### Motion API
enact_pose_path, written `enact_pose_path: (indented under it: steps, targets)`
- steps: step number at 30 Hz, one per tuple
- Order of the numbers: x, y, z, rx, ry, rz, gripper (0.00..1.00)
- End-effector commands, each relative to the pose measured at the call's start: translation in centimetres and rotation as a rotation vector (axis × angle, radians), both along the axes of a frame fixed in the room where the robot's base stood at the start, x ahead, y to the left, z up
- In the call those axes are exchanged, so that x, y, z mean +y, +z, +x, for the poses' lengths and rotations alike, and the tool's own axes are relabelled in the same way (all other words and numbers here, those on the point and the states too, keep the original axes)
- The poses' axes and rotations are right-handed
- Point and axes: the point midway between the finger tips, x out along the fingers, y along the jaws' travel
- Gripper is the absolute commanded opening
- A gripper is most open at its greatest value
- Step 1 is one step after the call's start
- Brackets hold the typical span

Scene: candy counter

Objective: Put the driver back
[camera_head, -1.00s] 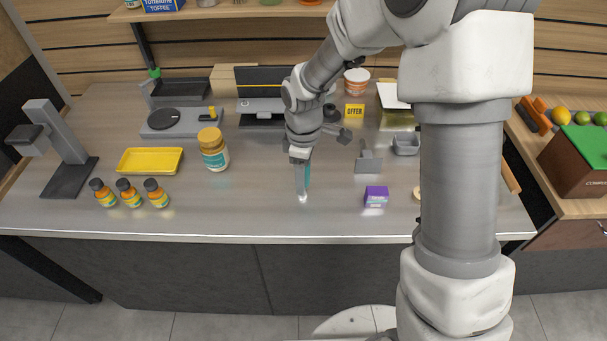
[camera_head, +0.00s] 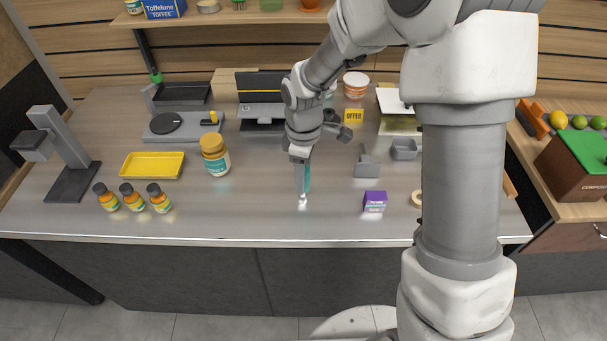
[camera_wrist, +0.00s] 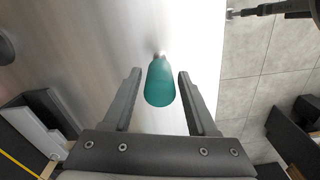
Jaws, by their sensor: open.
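The driver (camera_wrist: 161,84) has a teal handle and a short metal end. In the wrist view it is between the two fingers of my gripper (camera_wrist: 156,78), with a gap on each side. My gripper is open and not clamped on it.
A purple box (camera_head: 375,201) is right of my gripper, near the counter's (camera_head: 255,215) front edge. A large orange-capped jar (camera_head: 216,158), several small bottles (camera_head: 132,199) and a yellow tray (camera_head: 152,166) are to the left. A grey bin (camera_head: 404,149) is behind right.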

Motion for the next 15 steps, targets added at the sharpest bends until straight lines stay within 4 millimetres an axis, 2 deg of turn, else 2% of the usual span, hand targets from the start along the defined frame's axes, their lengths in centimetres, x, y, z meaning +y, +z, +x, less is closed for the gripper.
enact_pose_path:
  steps: [15]
  targets:
    - [0.0, 2.8, 0.0, 0.0, 0.0, 0.0, 0.58]
